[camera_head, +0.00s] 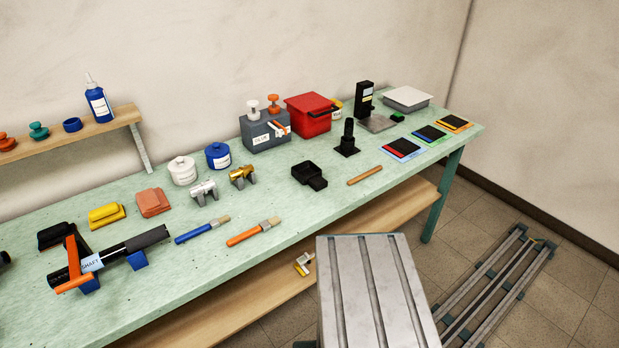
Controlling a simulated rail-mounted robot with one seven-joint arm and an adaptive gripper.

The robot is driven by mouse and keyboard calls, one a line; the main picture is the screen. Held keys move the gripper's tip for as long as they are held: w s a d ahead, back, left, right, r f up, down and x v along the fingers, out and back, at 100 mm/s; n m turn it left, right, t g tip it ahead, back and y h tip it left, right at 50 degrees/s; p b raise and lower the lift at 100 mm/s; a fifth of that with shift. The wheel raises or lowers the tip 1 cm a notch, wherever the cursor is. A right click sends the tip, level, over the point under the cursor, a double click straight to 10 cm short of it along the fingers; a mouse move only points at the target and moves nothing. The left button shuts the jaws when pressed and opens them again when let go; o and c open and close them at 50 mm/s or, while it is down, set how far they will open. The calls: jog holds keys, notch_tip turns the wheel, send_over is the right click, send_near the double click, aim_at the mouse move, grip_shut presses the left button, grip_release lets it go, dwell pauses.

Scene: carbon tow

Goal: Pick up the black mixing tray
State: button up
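A small black tray (309,174) lies on the green worktop, near the middle of the table. It has a square open well and a smaller part sticking out at its front right. Nothing touches it, and the bench around it is clear. My gripper does not show in this view.
The worktop (330,206) holds a wooden rod (365,175), a black upright post (347,140), a gold fitting (242,175) and a silver fitting (203,191) near the tray. Two brushes (255,232) lie front left. A red bin (308,115) and grey glue box (264,130) stand behind.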

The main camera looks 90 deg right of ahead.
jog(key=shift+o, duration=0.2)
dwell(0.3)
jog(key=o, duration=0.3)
